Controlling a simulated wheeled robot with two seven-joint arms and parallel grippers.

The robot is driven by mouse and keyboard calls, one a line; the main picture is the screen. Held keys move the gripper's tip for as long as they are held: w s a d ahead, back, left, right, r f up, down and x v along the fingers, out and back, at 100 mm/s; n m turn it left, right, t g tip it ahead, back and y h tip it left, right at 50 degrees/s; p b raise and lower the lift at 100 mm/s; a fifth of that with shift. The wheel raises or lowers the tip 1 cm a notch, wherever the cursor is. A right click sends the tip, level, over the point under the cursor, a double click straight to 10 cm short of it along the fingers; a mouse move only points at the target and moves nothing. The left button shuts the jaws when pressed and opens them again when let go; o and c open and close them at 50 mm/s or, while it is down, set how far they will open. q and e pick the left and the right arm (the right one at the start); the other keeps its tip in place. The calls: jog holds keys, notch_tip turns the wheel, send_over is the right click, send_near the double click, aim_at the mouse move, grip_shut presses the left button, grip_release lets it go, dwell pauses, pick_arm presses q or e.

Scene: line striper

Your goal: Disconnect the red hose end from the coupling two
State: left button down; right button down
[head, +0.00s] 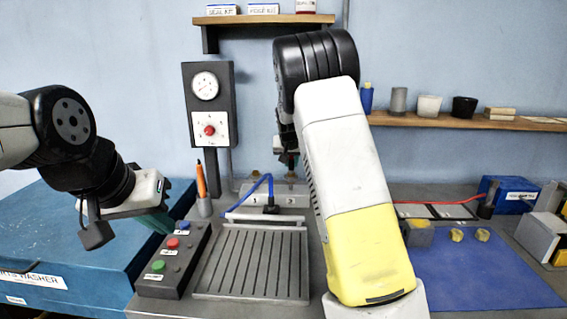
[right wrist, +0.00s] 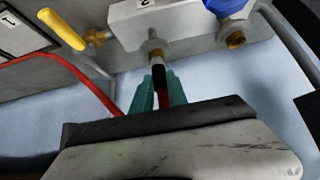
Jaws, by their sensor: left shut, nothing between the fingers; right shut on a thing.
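My right gripper (right wrist: 160,88) has its teal fingers shut around the red hose end (right wrist: 160,78), which has a black sleeve. The sleeve's tip meets the metal nozzle of a coupling (right wrist: 155,48) under a pale block (right wrist: 140,24); I cannot tell whether it is seated or only touching. In the head view the right gripper (head: 290,160) is mostly hidden behind my arm, above the grey manifold block (head: 290,195). My left gripper (head: 158,222) is shut and empty, above the button box at the left.
A grooved plate (head: 252,265) lies in front. The button box (head: 172,262) stands left of it; a blue mat (head: 480,270) lies right.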

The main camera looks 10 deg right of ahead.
jog(key=shift+r, duration=0.65)
jog(key=shift+r, duration=1.85)
